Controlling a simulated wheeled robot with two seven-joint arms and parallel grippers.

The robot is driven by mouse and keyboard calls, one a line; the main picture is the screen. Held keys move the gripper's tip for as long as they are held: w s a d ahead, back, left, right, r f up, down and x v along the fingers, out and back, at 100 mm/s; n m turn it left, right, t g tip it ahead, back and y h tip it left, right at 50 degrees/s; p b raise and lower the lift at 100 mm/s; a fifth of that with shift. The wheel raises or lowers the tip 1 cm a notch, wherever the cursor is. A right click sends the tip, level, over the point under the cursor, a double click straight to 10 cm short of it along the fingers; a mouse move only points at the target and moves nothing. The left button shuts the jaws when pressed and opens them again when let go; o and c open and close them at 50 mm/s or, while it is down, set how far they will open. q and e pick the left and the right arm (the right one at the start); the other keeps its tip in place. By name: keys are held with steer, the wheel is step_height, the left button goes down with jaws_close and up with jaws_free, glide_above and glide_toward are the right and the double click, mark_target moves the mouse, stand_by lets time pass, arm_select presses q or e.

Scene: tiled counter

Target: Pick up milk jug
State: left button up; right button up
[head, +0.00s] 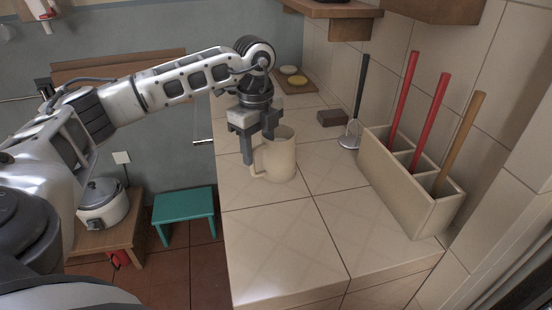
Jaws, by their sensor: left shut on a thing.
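The milk jug (281,160) is a cream-coloured jug with a handle on its left side. It is upright on, or just above, the tiled counter; I cannot tell which. My left gripper (258,150) comes down over the jug's left side from above, with one finger left of the handle and the other by the rim. It is shut on the jug. The fingers hide part of the rim and handle. My right gripper is not in view.
A cream divided holder (405,188) with red and tan sticks stands at the right. A ladle (350,140), a dark block (331,118) and a board with yellow items (294,84) lie behind. The counter's front (280,245) is clear.

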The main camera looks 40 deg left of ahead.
arm_select(q)
steer(key=shift+r, duration=0.2)
steer(key=shift+r, duration=0.5)
steer(key=s+d+r, duration=0.3)
steer(key=r, duration=0.1)
steer(key=s+d+r, duration=0.3)
steer(key=r, duration=0.1)
steer(key=s+d+r, duration=0.3)
steer(key=d, duration=0.1)
steer(key=shift+s+d+r, duration=0.1)
steer(key=shift+s+r, duration=0.15)
steer(key=shift+r, duration=0.15)
steer(key=o, duration=0.8)
steer(key=shift+c, duration=0.2)
steer(key=c, duration=0.5)
steer(key=shift+f, duration=0.1)
